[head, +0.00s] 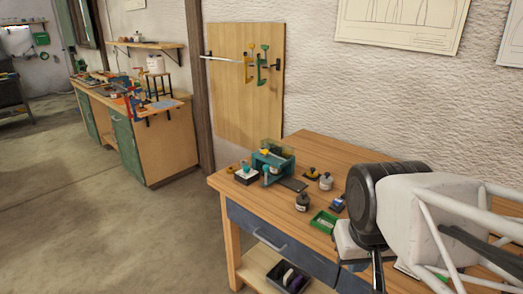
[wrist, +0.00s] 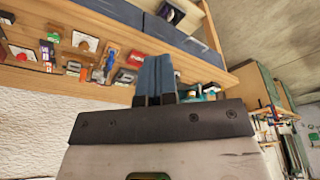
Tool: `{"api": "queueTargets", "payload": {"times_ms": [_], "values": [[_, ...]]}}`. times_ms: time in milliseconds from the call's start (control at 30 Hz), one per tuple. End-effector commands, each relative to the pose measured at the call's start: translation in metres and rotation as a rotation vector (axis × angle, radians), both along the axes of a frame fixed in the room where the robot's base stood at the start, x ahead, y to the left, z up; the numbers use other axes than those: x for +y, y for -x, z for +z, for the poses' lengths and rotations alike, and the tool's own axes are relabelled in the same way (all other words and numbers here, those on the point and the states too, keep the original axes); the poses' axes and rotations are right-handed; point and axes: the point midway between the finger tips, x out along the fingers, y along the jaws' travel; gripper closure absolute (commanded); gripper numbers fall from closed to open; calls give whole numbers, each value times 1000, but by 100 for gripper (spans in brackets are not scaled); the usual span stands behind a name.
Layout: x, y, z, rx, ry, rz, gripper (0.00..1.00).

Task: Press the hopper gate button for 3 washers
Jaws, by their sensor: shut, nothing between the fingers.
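A teal hopper-like device (head: 272,160) with clear sides and a yellow piece stands near the far left of the wooden workbench. A dark flat plate (head: 293,184) lies at its right foot. A small box with a pale top and dark base (head: 246,177) sits to its left, and a dark block with a yellow top (head: 312,172) to its right. I cannot tell which is the gate button, and no washers are clear. My gripper (wrist: 155,78) shows in the wrist view with its blue fingers together and empty. It is apart from the hopper, and the bench shows beyond it.
A pale jar (head: 326,181), a dark jar (head: 302,203), a blue item (head: 338,203) and a green tray (head: 323,221) stand on the bench right of the hopper. A clamp board (head: 228,100) hangs on the wall behind. The bench's front left has bare wood.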

Motion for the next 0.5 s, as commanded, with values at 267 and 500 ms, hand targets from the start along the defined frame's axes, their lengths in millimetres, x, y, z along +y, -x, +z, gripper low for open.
{"api": "queueTargets", "payload": {"times_ms": [267, 500], "values": [[-3, -35, 15, -7, 36, 2, 100], [-6, -86, 34, -24, 82, 2, 100]]}}
